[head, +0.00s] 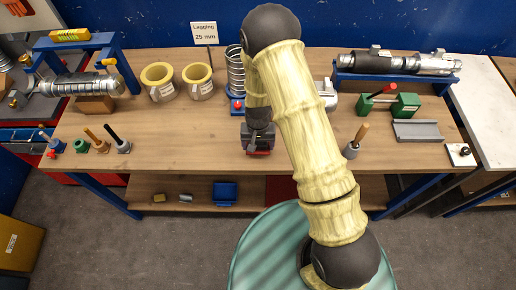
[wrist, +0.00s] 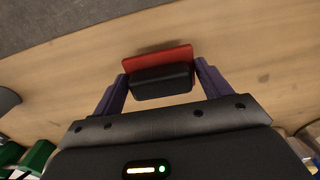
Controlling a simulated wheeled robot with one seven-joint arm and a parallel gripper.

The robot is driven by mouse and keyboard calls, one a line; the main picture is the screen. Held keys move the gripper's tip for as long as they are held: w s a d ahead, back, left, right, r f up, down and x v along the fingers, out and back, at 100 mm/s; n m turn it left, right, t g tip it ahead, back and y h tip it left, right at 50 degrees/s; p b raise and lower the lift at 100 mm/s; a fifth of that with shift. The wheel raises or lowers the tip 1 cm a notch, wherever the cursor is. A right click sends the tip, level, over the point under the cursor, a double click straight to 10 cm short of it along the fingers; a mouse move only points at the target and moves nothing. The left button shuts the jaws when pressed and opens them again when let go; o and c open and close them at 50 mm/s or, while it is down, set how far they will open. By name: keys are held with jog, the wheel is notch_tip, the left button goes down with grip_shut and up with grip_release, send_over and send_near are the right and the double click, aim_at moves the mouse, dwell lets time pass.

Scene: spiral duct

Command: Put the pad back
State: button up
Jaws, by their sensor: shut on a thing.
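The pad (wrist: 162,80) is a dark block with a red plate along its far side in the wrist view. My gripper (wrist: 160,76) is shut on it, one purple finger at each end. In the head view, my gripper (head: 258,137) points down over the middle of the wooden bench, and a red and dark part of the pad (head: 258,152) shows below it near the front edge. The wrist view shows bare wood around the pad. I cannot tell whether the pad touches the bench.
A coil on a blue base (head: 237,78) stands just behind my gripper. Two yellow-rimmed cups (head: 158,82) and a blue stand (head: 104,42) are left. A tube on a blue cradle (head: 398,63), a green block (head: 405,105) and a grey channel (head: 417,131) are right. Upright-handled tools stand near the front.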

aim_at(258, 150)
jog(key=shift+f+p, duration=0.55)
jog(key=shift+f, duration=1.2)
jog(key=shift+f, duration=0.15)
jog(key=o, duration=0.9)
jog(key=shift+c, duration=0.2)
notch_tip(258, 150, up, 11)
jog(key=b, duration=0.4)
jog(key=shift+r, duration=0.7)
